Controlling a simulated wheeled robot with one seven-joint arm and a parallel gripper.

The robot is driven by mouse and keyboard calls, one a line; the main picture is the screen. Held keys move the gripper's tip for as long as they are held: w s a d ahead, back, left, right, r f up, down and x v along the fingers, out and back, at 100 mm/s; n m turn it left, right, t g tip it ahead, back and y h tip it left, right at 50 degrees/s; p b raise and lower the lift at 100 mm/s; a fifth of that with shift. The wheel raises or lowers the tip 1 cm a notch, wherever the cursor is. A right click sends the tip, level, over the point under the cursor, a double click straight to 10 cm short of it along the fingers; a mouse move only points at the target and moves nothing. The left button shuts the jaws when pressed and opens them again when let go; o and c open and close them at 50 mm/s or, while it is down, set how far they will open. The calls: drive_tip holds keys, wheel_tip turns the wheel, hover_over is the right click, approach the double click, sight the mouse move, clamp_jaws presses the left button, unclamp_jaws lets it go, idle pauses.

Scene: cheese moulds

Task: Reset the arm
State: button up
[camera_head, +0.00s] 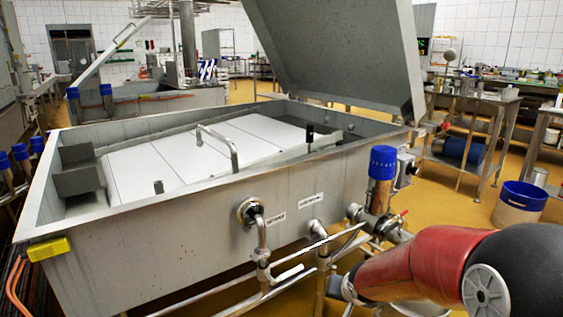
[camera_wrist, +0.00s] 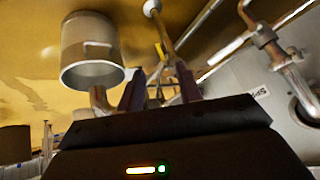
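My gripper (camera_wrist: 158,78) shows in the wrist view as two dark fingers standing apart, with a visible gap between them. Nothing is held between the fingers; metal pipework shows behind the gap. In the head view my red and black arm reaches in from the lower right, in front of the vat's pipework. The gripper itself cannot be made out there.
A large steel vat (camera_head: 190,250) with a raised lid (camera_head: 340,55) fills the middle. Pipes and a blue-capped valve (camera_head: 382,163) stand close to my arm. A metal cylinder (camera_wrist: 90,45) is near the fingers.

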drive_tip(key=s+r+n, duration=0.1)
drive_tip(key=s+r, duration=0.3)
drive_tip(key=s, duration=0.4)
drive_tip(key=s+r+n+g, duration=0.1)
drive_tip(key=s+r, duration=0.4)
drive_tip(key=s, duration=0.4)
drive_tip(key=s+r+n, duration=0.1)
drive_tip(key=s+r, duration=0.3)
drive_tip(key=s, duration=0.4)
drive_tip(key=shift+s+r, duration=0.15)
drive_tip(key=shift+r, duration=0.25)
